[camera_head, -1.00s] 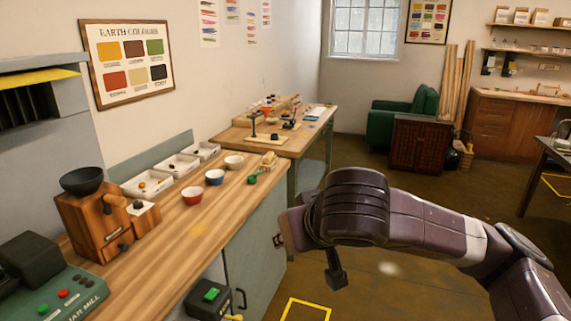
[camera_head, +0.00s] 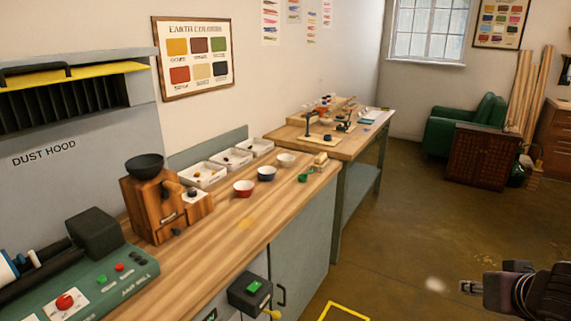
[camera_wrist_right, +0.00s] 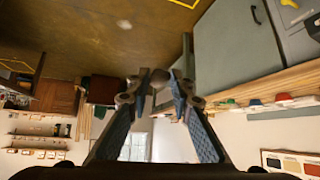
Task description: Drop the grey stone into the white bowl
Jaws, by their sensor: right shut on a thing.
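My right gripper (camera_head: 466,287) is at the lower right in the head view, over the floor and well away from the bench and bowls. In the right wrist view its fingers close on a small greyish thing, the grey stone (camera_wrist_right: 160,75), which shows only as a small patch between the tips. My left gripper is out of view.
White trays (camera_head: 208,184) with small lumps line the wall behind the bowls. A wooden mill (camera_head: 150,208) and a green jar mill (camera_head: 95,290) stand nearer on the bench (camera_head: 215,255). Open floor lies right of the bench.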

